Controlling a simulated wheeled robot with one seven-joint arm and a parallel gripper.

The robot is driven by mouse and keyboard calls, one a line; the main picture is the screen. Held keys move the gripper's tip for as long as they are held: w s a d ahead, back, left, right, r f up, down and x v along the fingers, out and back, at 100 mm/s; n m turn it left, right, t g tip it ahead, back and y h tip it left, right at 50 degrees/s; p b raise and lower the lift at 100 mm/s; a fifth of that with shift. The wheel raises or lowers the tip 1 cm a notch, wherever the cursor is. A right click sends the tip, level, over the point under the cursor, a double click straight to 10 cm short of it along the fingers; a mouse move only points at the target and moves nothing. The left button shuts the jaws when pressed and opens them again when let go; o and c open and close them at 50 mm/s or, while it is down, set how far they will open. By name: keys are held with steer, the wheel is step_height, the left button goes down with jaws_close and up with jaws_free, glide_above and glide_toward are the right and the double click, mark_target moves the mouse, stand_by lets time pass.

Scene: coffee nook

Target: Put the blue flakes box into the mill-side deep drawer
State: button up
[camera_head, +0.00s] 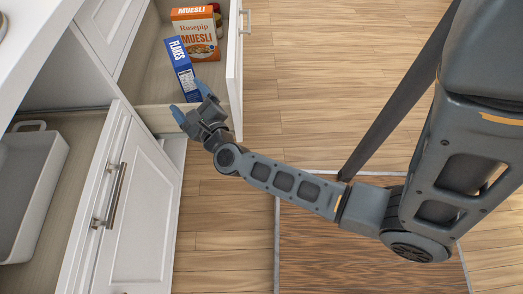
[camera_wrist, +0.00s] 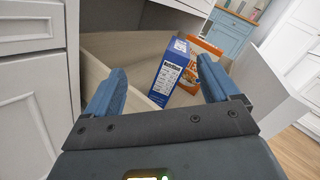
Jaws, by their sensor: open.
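The blue flakes box (camera_head: 181,63) is inside an open deep drawer (camera_head: 234,75), tilted, with its lower end towards my gripper. In the wrist view the flakes box (camera_wrist: 168,78) shows between and beyond my fingers, its nutrition label facing me. My gripper (camera_head: 190,101) is open at the drawer's near side wall, its blue fingers apart and no grip on the box visible. Whether a finger touches the box I cannot tell. No mill is in view.
A nearer open drawer holds a white bin (camera_head: 32,190). Wooden floor (camera_head: 320,60) lies clear right of the drawer.

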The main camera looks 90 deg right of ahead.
steer(key=s+a+r+m+t+y, duration=0.1)
steer(key=s+a+r+m+y, duration=0.5)
steer(key=s+a+m, duration=0.4)
steer(key=s+a+r+m+t+y, duration=0.2)
steer(key=s+a+r+m+y, duration=0.5)
steer(key=m, duration=1.4)
steer(key=shift+s+a+r+m+y, duration=0.5)
steer(key=shift+s+a, duration=0.95)
steer(key=shift+a, duration=2.05)
steer(key=shift+f, duration=0.2)
